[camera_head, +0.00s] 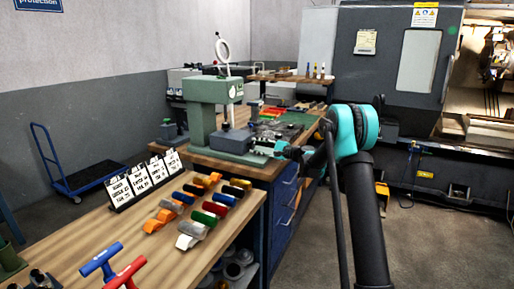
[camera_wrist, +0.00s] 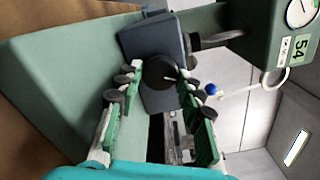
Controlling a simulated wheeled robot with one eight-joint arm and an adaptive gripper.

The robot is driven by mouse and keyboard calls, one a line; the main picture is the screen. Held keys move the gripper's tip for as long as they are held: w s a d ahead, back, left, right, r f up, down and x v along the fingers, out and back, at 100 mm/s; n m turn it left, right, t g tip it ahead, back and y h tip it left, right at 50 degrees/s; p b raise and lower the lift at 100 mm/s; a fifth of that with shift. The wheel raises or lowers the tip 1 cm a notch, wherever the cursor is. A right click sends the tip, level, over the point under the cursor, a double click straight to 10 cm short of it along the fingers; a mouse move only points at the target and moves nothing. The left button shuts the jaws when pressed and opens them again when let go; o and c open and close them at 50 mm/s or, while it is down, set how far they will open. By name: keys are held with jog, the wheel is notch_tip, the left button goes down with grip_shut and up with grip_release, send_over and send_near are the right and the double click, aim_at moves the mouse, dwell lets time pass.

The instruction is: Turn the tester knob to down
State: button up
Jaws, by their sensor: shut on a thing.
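The green tester (camera_head: 211,98) stands on the far bench, with a grey block (camera_head: 236,139) low at its front. In the wrist view the tester (camera_wrist: 55,85) lies sideways, its head with the dial (camera_wrist: 300,12) at upper right. The round black knob (camera_wrist: 158,73) sits on the grey block (camera_wrist: 150,40). A short pale mark on the knob seems to point right in that view, toward the tester's head. My gripper (camera_wrist: 160,76) is shut on the knob, a green finger on either side. In the head view my gripper (camera_head: 272,149) is at the block and the knob is hidden.
The near wooden bench (camera_head: 140,215) holds several coloured handles, label cards (camera_head: 145,178) and T-handled tools (camera_head: 100,260). A blue trolley (camera_head: 85,178) stands on the floor at left. A large grey machine (camera_head: 395,70) stands behind my arm. Floor at lower right is clear.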

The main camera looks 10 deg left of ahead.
jog(key=shift+n, duration=2.5)
jog(key=o, duration=0.9)
jog(key=shift+c, duration=0.2)
jog(key=shift+d, duration=0.1)
jog(key=v, duration=1.1)
jog(key=shift+s+d, duration=0.15)
jog(key=shift+d, duration=0.25)
jog(key=shift+r, duration=0.1)
